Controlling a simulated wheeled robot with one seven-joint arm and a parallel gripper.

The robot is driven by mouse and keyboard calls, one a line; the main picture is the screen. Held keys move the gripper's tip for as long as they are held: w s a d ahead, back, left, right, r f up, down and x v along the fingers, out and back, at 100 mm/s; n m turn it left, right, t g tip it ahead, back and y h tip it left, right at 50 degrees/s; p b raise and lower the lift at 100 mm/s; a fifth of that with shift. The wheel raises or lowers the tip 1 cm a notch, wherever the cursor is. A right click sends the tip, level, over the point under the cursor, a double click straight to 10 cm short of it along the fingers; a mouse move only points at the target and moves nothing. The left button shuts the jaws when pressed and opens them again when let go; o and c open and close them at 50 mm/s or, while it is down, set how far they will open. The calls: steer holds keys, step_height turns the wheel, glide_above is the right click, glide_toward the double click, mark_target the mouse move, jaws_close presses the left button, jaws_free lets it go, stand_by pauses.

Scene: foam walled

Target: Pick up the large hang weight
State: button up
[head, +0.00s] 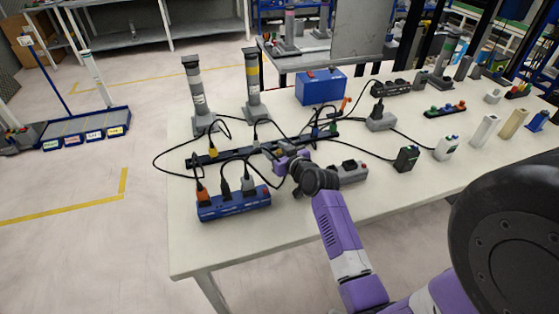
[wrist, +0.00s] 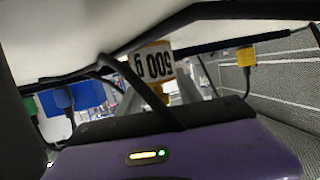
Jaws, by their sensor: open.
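In the wrist view, which is upside down, a white label reading "500 g" with yellow above and below it (wrist: 153,64) shows beyond the purple hand. It looks like a weight; its full shape is hidden. In the head view, two tall grey columns stand at the table's far left edge, one with a yellow band (head: 252,85), one with a white label (head: 196,95). My gripper (head: 277,158) is open, low over the table among cables and the dark strip. Its fingertips are mostly hidden by the arm.
A blue power strip with plugs (head: 233,203) sits nearby at the front left. A long dark strip (head: 200,160) and black cables surround my gripper. A blue box (head: 320,87) stands behind. A grey strip (head: 348,171) lies right. The table's front left (head: 210,250) is clear.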

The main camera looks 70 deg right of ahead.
jaws_close()
stand_by(1.3)
